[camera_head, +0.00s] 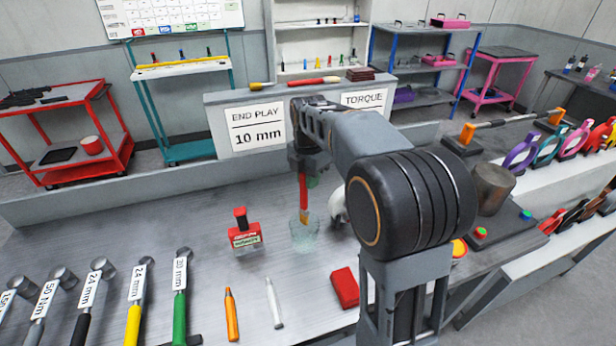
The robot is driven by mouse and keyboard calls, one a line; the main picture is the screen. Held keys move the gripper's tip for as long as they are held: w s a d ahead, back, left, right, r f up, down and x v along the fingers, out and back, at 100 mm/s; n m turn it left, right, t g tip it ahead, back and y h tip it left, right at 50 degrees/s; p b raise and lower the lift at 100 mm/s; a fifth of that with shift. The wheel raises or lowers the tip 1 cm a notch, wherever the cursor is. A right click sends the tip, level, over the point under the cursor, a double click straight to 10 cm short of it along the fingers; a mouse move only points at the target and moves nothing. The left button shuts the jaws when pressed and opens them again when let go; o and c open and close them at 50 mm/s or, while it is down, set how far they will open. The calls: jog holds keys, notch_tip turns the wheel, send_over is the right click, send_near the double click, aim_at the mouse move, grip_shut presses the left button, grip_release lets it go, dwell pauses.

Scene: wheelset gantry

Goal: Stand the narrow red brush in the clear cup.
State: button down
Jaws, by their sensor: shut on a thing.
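The narrow red brush (303,190) hangs upright below my gripper (303,166), which is shut on its upper part. The brush's lower end is yellowish. The clear cup (304,238) stands on the grey bench directly below the brush. The brush's lower end overlaps the cup's rim in the picture; I cannot tell how far inside it is or whether it touches the cup. My forearm hides the area just right of the cup, and the fingertips are small and partly hidden.
A red stamp-like block (244,232) stands left of the cup. An orange marker (231,315), a white marker (274,303) and a red block (345,288) lie in front. Several labelled wrenches line the left. A white object (338,207) is partly hidden behind my arm.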

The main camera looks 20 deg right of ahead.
jog(key=shift+f+b, duration=1.6)
jog(key=shift+f, duration=0.85)
jog(key=c, duration=0.9)
grip_release()
jog(key=shift+r, duration=0.1)
notch_tip(320, 180, up, 14)
jog(key=shift+f, duration=0.2)
